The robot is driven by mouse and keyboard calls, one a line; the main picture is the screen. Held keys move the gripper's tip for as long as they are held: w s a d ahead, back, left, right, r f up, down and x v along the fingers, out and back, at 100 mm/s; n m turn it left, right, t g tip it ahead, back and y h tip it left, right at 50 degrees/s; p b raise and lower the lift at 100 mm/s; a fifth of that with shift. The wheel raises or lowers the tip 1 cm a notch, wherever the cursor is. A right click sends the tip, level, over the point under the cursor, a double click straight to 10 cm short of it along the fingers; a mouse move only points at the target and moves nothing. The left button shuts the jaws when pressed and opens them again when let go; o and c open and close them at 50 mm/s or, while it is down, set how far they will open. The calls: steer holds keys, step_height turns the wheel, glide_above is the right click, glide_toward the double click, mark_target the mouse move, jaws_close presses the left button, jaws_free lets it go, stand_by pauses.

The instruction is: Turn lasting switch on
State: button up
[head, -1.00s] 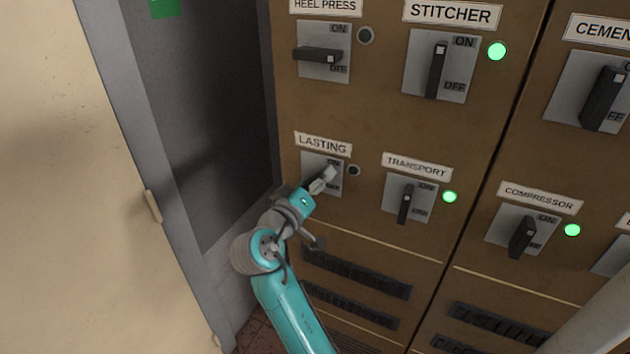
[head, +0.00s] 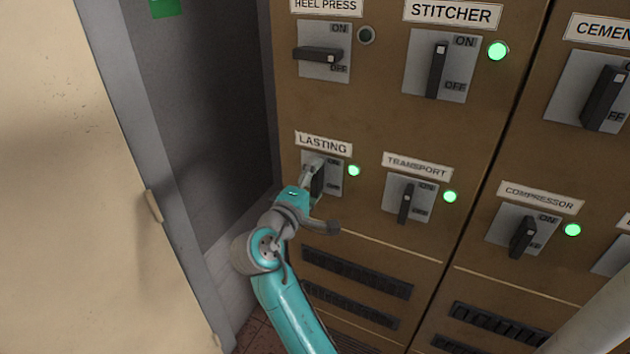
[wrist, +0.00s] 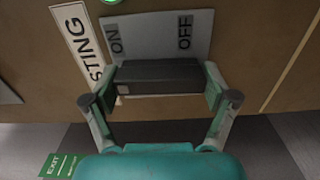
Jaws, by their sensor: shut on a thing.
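The lasting switch (head: 318,180) is a dark handle on a grey plate below the LASTING label (head: 323,145). In the head view its handle stands near upright, partly hidden by my gripper (head: 312,172). The lasting lamp (head: 353,170) beside it glows green. In the wrist view the handle (wrist: 158,72) lies between the two fingers of my gripper (wrist: 158,84), which is shut on it. The handle's light end mark is toward the ON side; the ON and OFF words show on the plate (wrist: 158,36).
Other switches surround it: heel press (head: 318,54) with its handle level and lamp dark, stitcher (head: 437,70), transport (head: 405,204) and compressor (head: 522,237) with green lamps. A pale door (head: 80,180) stands at the left. Vent slots (head: 357,272) lie below.

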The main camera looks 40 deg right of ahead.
steer(key=shift+n, duration=0.3)
steer(key=o, duration=1)
steer(key=shift+c, duration=0.2)
steer(key=shift+a, duration=0.1)
steer(key=v, duration=1.2)
